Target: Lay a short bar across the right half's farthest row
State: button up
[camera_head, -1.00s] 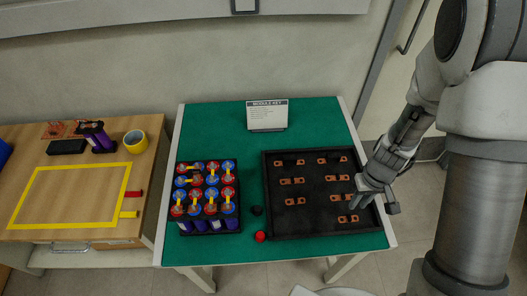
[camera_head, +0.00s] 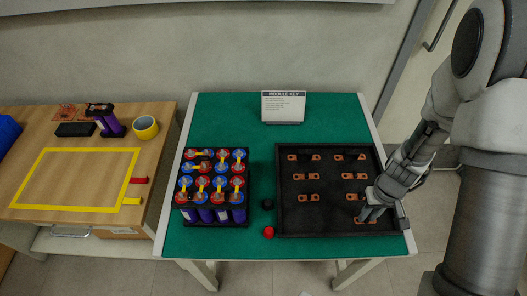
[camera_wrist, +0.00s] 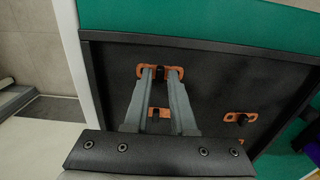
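The cell module (camera_head: 212,212) stands on the left of the green table, with red and blue cell tops. Several yellow and dark pieces lie on the tops; the far row of its right half (camera_head: 231,154) is small in view, its details unclear. Copper bars with black knobs lie in the black tray (camera_head: 330,231) on the right. My gripper (camera_head: 364,213) is over the tray's near right part, at the nearest bar (camera_head: 367,221). In the wrist view, that bar (camera_wrist: 143,71) is between the fingertips, which stand apart either side of its knob. The fingers seem open; contact is unclear.
Other bars lie in the tray, including one far left (camera_head: 303,157) and one beside the gripper (camera_wrist: 240,118). A black button and a red button (camera_head: 268,232) sit between module and tray. A key card (camera_head: 283,107) stands behind. A wooden bench (camera_head: 60,225) is left.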

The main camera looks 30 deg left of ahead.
grip_shut()
notch_tip(320, 180, up, 4)
jog(key=p, duration=0.3)
jog(key=shift+r, duration=0.1)
dwell(0.6)
